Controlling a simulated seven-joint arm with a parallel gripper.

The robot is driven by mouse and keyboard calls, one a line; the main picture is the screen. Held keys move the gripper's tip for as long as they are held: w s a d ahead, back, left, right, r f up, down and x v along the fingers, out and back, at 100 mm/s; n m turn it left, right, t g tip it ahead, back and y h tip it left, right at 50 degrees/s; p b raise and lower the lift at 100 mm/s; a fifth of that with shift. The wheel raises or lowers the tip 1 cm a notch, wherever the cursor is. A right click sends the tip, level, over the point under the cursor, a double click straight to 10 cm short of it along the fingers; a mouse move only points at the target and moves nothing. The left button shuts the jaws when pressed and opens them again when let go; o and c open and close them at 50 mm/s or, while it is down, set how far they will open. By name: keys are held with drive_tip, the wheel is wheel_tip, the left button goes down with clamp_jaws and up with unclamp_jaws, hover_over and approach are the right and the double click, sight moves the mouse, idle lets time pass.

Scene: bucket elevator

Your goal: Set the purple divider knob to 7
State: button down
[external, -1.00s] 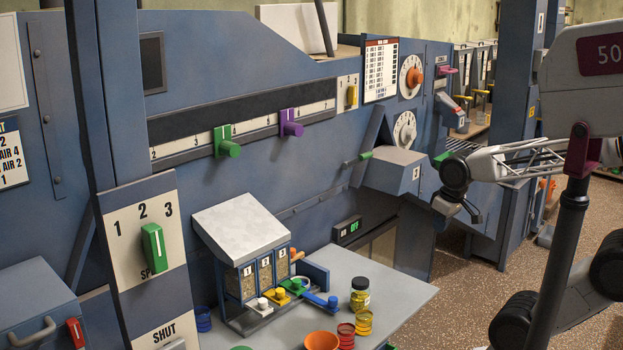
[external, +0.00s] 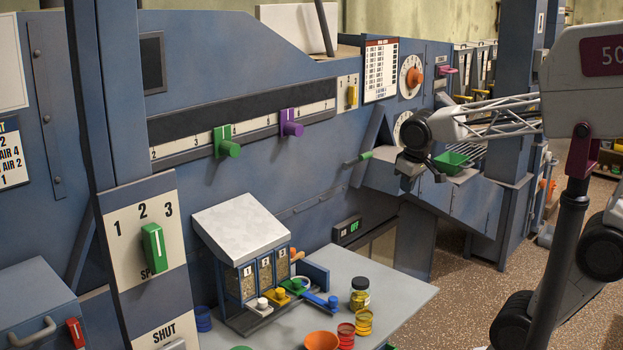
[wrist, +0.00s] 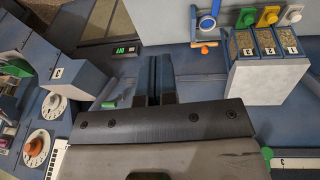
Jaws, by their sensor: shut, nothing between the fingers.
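The purple divider knob (external: 291,124) sits on the pale number strip (external: 316,112) along the dark slot of the blue machine, right of a green knob (external: 228,143). The numbers by the purple knob are too small to read surely. My gripper (external: 408,178) is to the right of the purple knob and lower in the external view, apart from it, in front of the machine's right part. In the wrist view my gripper (wrist: 154,62) is shut with nothing between the fingers. The purple knob does not show there.
A green-tipped lever (external: 362,157) sticks out just left of my gripper. White dials with orange (external: 414,78) and white knobs stand behind it. Below, a grey table (external: 395,287) holds a bin unit (external: 243,228), jars and bowls. Space before the strip is open.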

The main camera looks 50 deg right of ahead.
sight(290, 125)
drive_tip(key=w+a+r+h, duration=0.1)
drive_tip(key=w+a+r, duration=0.3)
drive_tip(key=w, duration=0.8)
drive_tip(key=w+a+r+t+h, duration=0.1)
drive_tip(key=w+a+r, duration=0.4)
drive_tip(key=w+r, duration=0.4)
drive_tip(key=w+a+r+m+h, duration=0.1)
drive_tip(key=w+a+r, duration=0.3)
drive_tip(key=w, duration=1.2)
wheel_tip(290, 125, up, 2)
drive_tip(key=shift+a+r+h, duration=0.25)
drive_tip(key=shift+a+h, duration=0.15)
drive_tip(key=shift+h, duration=0.1)
drive_tip(key=shift+w+d+f, duration=0.1)
drive_tip(key=shift+f, duration=0.05)
drive_tip(key=shift+w+d+f, duration=0.55)
drive_tip(key=shift+d+f, duration=0.8)
drive_tip(key=shift+f, duration=0.15)
drive_tip(key=shift+w+d+f, duration=0.6)
drive_tip(key=shift+d+f, duration=0.7)
drive_tip(key=shift+f, duration=0.2)
drive_tip(key=shift+w+d+f, duration=0.55)
drive_tip(key=shift+d+f, duration=0.8)
drive_tip(key=shift+f, duration=0.15)
drive_tip(key=shift+d, duration=0.1)
